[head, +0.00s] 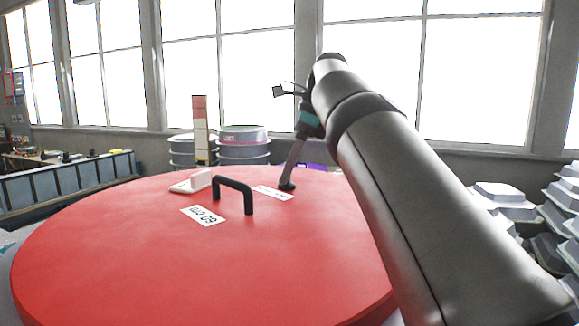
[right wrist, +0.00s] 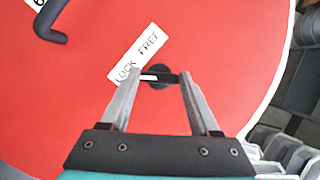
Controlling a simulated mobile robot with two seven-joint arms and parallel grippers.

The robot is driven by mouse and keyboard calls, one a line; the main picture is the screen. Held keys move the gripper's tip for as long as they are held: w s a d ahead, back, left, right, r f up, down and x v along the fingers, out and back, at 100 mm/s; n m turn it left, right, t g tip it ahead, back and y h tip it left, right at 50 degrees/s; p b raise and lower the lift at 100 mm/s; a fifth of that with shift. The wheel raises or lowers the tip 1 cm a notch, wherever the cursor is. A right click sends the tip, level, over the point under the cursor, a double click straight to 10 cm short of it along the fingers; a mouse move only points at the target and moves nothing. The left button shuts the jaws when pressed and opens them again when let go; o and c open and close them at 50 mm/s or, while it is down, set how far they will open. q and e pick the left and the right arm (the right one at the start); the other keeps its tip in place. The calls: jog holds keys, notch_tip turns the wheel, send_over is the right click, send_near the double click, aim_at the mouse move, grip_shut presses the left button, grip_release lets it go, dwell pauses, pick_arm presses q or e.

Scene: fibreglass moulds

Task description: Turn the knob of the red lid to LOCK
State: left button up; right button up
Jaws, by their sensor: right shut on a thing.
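The red lid (head: 130,245) fills the lower part of the head view and most of the right wrist view (right wrist: 60,100). Its small dark knob (right wrist: 159,85) has a bar with a white mark on its left part. A white label (right wrist: 138,52) reading LOCK FREE lies beside the knob, LOCK at its lower left end and FREE at its upper right end. The white mark points left, towards the LOCK side. My right gripper (right wrist: 160,75) is shut on the knob's bar, a finger at each end. In the head view, its fingers (head: 288,182) reach down to the lid. My left gripper is out of view.
A black handle (head: 234,183) stands up from the lid, with a 60 cm label (head: 203,216) and a white block (head: 190,183) near it. Round grey moulds (head: 243,148) stand behind the lid. Stacked grey moulds (head: 503,200) stand at the right.

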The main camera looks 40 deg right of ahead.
dwell(0.4)
jog(key=o, duration=1.4)
jog(key=shift+c, duration=0.2)
jog(key=shift+m, duration=0.3)
